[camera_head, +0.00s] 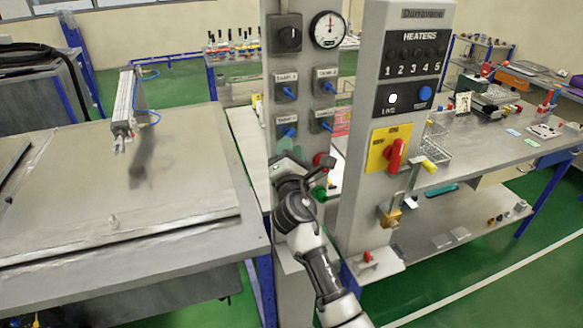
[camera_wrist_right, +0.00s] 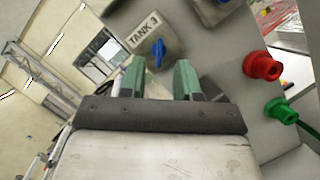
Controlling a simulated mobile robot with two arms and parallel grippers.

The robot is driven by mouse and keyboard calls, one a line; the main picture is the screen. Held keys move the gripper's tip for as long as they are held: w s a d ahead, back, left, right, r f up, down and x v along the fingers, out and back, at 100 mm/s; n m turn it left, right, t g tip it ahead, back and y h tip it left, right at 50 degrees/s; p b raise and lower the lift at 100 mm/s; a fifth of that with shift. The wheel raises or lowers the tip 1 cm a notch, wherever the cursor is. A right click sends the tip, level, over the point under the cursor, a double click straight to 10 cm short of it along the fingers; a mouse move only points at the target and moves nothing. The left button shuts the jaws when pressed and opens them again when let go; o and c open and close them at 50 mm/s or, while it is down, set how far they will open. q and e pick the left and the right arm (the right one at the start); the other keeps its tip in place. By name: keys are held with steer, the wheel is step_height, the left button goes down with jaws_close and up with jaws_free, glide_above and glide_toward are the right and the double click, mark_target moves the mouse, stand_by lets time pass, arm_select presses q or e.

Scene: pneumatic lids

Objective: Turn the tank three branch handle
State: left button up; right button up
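The tank three branch handle is a small blue lever (camera_head: 289,131) on a grey plate on the left column, in the lower left of several blue handles. In the right wrist view, the blue handle (camera_wrist_right: 158,50) sits on its plate labelled TANK 3 (camera_wrist_right: 145,34), just past the fingertips and roughly in line with the gap between them. My right gripper (camera_head: 290,153) is just below the handle in the head view. Its green fingers (camera_wrist_right: 158,78) are apart with nothing between them. Contact with the handle is not visible. My left gripper is out of view.
A red knob (camera_wrist_right: 263,65) and a green knob (camera_wrist_right: 281,111) stick out close to the right of the gripper. A column with a red rotary switch (camera_head: 395,155) and padlock (camera_head: 391,217) stands to the right. A metal lidded table (camera_head: 60,200) lies left.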

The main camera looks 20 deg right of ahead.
steer(key=b+v, duration=0.1)
steer(key=v, duration=0.6)
steer(key=shift+s+f, duration=0.1)
steer(key=shift+f, duration=0.05)
step_height(320, 180, down, 23)
steer(key=a+m+g+y+b, duration=0.1)
steer(key=m+g+y+b, duration=0.15)
steer(key=g, duration=0.25)
steer(key=s+f+m+g+y+b, duration=0.1)
steer(key=s+f+m+g, duration=0.15)
steer(key=s+f, duration=0.6)
steer(key=s+f+m+g+y+b, duration=0.1)
steer(key=s+f+m+g+y, duration=0.15)
steer(key=f, duration=1.15)
steer(key=s+d+f+m+g+b, duration=0.1)
steer(key=s+d+f+m+g, duration=0.15)
steer(key=s+f, duration=0.7)
steer(key=s+d+f+m+g, duration=0.1)
steer(key=s+f+m+g, duration=0.25)
steer(key=s+f, duration=0.55)
steer(key=s+d+f+m+g, duration=0.1)
steer(key=s+d+f+m, duration=0.1)
steer(key=s, duration=0.9)
steer(key=s+d+f+m+g+b, duration=0.1)
steer(key=s+f+m, duration=0.4)
steer(key=s, duration=0.5)
steer(key=shift+s+d+g+h+b, duration=0.3)
steer(key=shift+s+d+g, duration=0.1)
steer(key=shift+d+g, duration=0.15)
